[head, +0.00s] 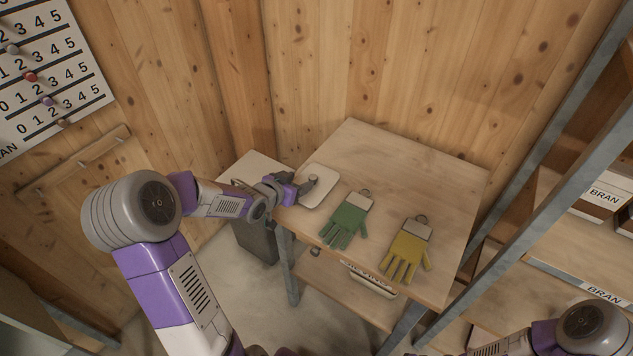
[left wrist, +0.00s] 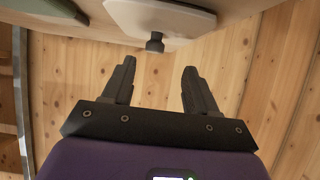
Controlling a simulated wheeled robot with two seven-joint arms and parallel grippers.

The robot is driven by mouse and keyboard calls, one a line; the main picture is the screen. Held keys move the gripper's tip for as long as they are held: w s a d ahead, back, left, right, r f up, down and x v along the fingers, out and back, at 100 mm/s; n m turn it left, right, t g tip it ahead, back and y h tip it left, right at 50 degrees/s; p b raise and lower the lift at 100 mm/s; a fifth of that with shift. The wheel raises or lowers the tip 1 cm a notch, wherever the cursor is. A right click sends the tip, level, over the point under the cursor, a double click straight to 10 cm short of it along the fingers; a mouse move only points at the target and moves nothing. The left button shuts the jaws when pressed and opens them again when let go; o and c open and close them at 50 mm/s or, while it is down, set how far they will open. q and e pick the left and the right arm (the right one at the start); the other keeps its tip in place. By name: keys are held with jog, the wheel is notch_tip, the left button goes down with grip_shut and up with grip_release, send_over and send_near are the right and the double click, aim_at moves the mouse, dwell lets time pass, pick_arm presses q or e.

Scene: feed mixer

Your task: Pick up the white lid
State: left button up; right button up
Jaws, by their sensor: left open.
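The white lid (head: 322,194) lies on the wooden table at its left rear edge, a pale rounded plate. In the left wrist view the lid (left wrist: 135,17) shows at the top with a dark knob (left wrist: 155,42). My left gripper (head: 303,184) is at the lid's left side in the head view. In the left wrist view its two fingers (left wrist: 157,70) are spread apart, with the knob just beyond the gap between the tips. Nothing is between the fingers. The right arm shows at the lower right of the head view, but its gripper is out of view.
A green glove (head: 346,226) and a yellow glove (head: 405,256) lie on the wooden table (head: 430,175), right of the lid. A metal-framed shelf with BRAN labels (head: 603,292) stands at the right. Wooden walls close off the back. The table's right rear is clear.

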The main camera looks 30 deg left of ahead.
aim_at(313, 177)
pick_arm(q)
jog(key=shift+w+d+f, duration=0.15)
jog(key=shift+w+f, duration=0.15)
jog(key=shift+w, duration=0.05)
jog(key=b+x, duration=0.2)
jog(key=x, duration=0.1)
jog(key=shift+w+d+f+b, duration=0.1)
jog(key=shift+w+d+b, duration=0.1)
jog(key=shift+d+b, duration=0.15)
jog(key=shift+w+f, duration=0.2)
jog(key=shift+w, duration=0.35)
jog(key=shift+r, duration=0.1)
grip_shut()
